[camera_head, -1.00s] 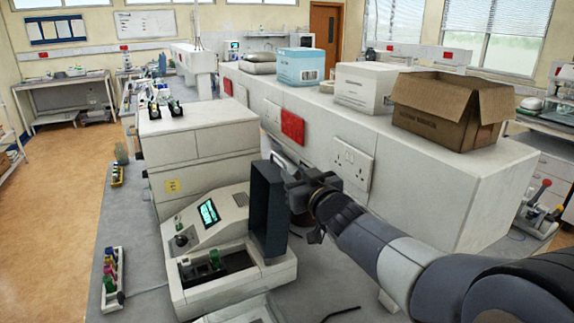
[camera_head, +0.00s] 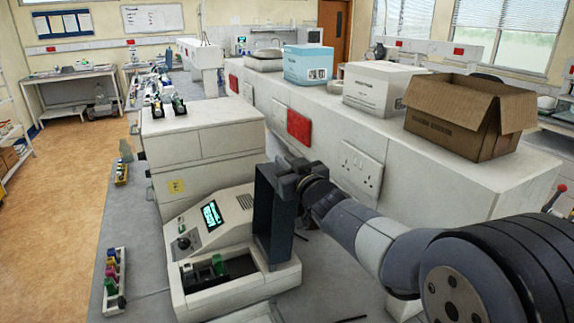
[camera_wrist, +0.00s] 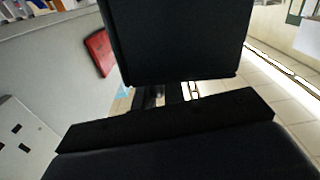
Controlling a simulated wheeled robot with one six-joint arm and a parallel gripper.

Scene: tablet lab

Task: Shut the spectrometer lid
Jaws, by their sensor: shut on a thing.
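The spectrometer (camera_head: 215,235) is a pale bench instrument with a lit green screen and an open well. Several small vials, one with a green cap (camera_head: 218,264), stand in the well. Its dark lid (camera_head: 265,210) stands open, roughly upright, along the right side of the well. My gripper (camera_head: 285,185) is at the upper right of the lid and is shut on it. In the wrist view my gripper's dark jaws (camera_wrist: 165,95) fill much of the picture, and the held part is hard to make out.
A pale cabinet (camera_head: 200,145) stands behind the spectrometer. A white ledge with sockets and an open cardboard box (camera_head: 470,115) runs along the right, behind my arm. A rack of coloured caps (camera_head: 115,280) lies at the left bench edge.

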